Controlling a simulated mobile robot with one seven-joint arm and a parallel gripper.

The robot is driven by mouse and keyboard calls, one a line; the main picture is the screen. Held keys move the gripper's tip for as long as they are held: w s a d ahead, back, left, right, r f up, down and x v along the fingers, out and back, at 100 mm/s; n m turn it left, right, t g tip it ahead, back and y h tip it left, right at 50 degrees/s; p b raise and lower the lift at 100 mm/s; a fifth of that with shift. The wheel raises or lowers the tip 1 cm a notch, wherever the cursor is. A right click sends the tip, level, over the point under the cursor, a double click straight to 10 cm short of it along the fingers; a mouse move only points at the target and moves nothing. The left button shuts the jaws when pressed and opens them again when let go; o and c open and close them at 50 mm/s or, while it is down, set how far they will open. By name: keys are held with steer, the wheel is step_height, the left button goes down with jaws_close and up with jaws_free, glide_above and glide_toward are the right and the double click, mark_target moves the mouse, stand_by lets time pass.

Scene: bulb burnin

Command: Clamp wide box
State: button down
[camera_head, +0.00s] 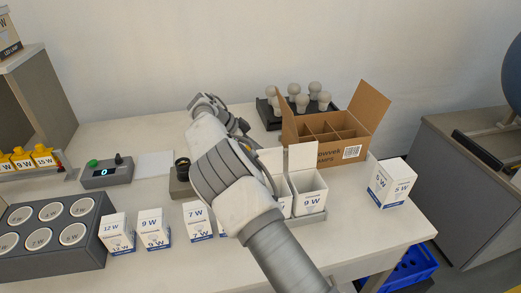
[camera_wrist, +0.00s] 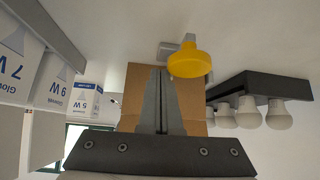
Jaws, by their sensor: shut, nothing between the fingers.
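The task's wide box is not marked out by name. The widest one is an open brown cardboard box (camera_head: 321,146) with dividers and raised flaps, at the back right of the table in the head view. Its brown card also shows behind the fingers in the wrist view (camera_wrist: 137,88). My gripper (camera_head: 213,102) is above the table's back, left of that box. In the wrist view my gripper (camera_wrist: 162,72) has its fingers together with nothing between them. A round yellow piece (camera_wrist: 190,60) on a grey part shows just beyond the fingertips. My arm hides part of the table.
A dark tray of bulbs (camera_head: 268,116) stands behind the cardboard box. Open white cartons (camera_head: 308,195) are in front of it, and a 5 W carton (camera_head: 392,184) is to the right. Smaller cartons (camera_head: 153,229), a bulb rack (camera_head: 72,256) and a tester (camera_head: 107,174) are left.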

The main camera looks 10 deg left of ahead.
steer(key=shift+w+a+r, duration=0.15)
steer(key=shift+w+a, duration=0.2)
steer(key=shift+w, duration=0.05)
